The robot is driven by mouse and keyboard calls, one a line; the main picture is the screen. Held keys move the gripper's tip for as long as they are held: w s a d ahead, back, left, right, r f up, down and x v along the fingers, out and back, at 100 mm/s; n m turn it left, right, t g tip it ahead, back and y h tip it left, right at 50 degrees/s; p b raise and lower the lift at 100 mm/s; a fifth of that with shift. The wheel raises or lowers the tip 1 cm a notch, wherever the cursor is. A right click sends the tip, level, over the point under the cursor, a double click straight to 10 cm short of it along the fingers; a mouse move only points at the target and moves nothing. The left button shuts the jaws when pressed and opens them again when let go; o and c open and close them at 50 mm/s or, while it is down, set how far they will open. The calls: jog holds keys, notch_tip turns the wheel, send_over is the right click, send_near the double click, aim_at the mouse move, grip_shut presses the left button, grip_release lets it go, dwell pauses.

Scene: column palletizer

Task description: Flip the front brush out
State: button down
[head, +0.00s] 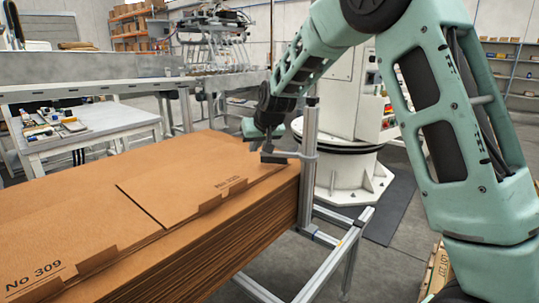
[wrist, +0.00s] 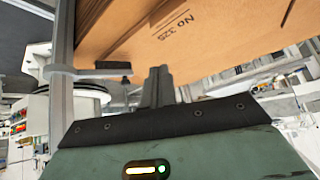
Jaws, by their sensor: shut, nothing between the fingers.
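The front brush is a small dark block (head: 273,158) on a short grey arm (head: 299,155) clamped to an upright metal post (head: 309,140). In the wrist view the fingers (wrist: 158,82) are together and appear apart from the brush; contact cannot be told.
Flat sheets marked "No 309" and "No 325" top the stack. A metal frame (head: 320,268) stands on the floor right of it. A white round machine base (head: 350,175) is behind the post. A small worktable (head: 110,125) with items is at left.

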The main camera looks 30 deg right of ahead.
jog(key=w+d+m+t+h, duration=0.1)
jog(key=w+d, duration=0.4)
jog(key=d, duration=0.6)
jog(key=shift+d+m+h+b, duration=0.35)
jog(key=shift+h+b, duration=0.1)
jog(key=shift+h, duration=0.15)
jog(key=shift+f, duration=0.1)
send_near(279, 154)
jog(key=w+a+f, duration=0.2)
jog(key=w+a, duration=0.1)
jog(key=shift+w+d+p, duration=0.15)
jog(key=shift+w+p, duration=0.25)
jog(key=shift+w, duration=0.55)
jog(key=shift+w+d+p, duration=0.15)
jog(key=shift+w+p, duration=0.2)
jog(key=shift+w, duration=0.65)
